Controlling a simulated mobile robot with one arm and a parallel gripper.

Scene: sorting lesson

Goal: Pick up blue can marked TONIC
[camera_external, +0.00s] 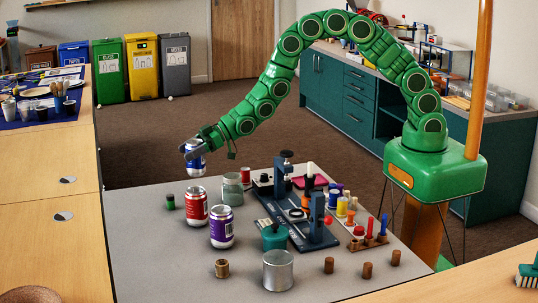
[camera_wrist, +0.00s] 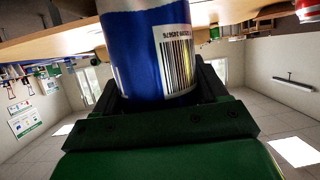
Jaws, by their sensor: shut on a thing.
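A blue can (camera_external: 195,166) with white and silver parts is in my gripper (camera_external: 192,149) in the external view, at the far left edge of the grey table. It appears to be raised off the tabletop. In the wrist view the blue can (camera_wrist: 135,60) fills the upper middle, with a white barcode panel facing the camera. My gripper (camera_wrist: 155,92) is shut on it, with dark jaws on both sides. The word TONIC cannot be read in either view.
A glass jar (camera_external: 232,190), metal tin (camera_external: 278,271) and dark blue fixture (camera_external: 315,230) stand further right. The table's front left is clear.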

